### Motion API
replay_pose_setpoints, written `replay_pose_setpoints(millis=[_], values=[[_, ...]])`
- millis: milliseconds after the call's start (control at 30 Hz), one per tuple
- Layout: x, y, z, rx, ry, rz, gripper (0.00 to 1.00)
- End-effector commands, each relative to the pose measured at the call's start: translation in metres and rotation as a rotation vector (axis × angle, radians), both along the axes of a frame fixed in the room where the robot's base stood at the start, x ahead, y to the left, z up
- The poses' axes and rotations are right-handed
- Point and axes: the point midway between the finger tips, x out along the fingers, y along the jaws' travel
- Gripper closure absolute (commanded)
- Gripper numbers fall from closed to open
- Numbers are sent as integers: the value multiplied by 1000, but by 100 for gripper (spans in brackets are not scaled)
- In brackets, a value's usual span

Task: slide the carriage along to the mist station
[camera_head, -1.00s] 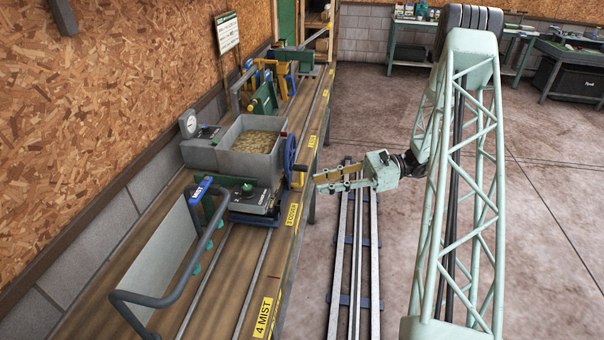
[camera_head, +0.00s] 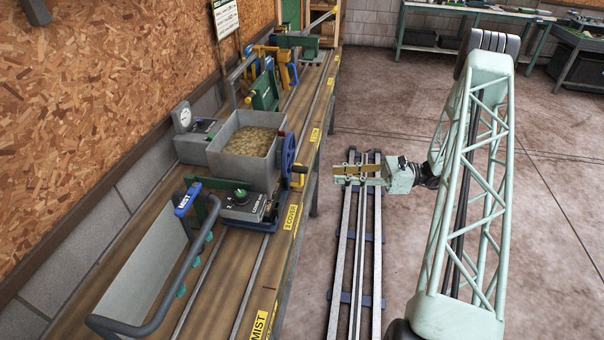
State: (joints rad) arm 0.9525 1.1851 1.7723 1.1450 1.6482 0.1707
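The carriage is a grey bin (camera_head: 237,165) of brown soil on a dark base with a green-knobbed control box (camera_head: 242,203). It sits on the bench rails by the yellow COVER label (camera_head: 291,216). A blue handwheel (camera_head: 288,152) and a yellow handle (camera_head: 298,176) are on its right side. The mist station is nearer, with a blue MIST sign (camera_head: 187,198), a bent grey pipe (camera_head: 178,290) and a pale panel (camera_head: 143,268). A yellow MIST label (camera_head: 262,322) is on the bench edge. My gripper (camera_head: 337,175) looks open and empty, right of the yellow handle and apart from it.
A gauge box (camera_head: 193,140) stands behind the bin. Green and yellow station frames (camera_head: 268,80) stand farther along the bench. Floor rails (camera_head: 360,240) run right of the bench. The bench rails (camera_head: 248,285) between carriage and near end look clear.

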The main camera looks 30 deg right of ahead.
Motion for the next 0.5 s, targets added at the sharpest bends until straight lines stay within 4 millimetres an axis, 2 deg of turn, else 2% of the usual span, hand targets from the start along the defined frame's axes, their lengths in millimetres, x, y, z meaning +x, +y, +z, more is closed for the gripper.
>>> replay_pose_setpoints(millis=[267,500], values=[[1,2,0,0,0,1,78],[7,13,0,1,1,3,78]])
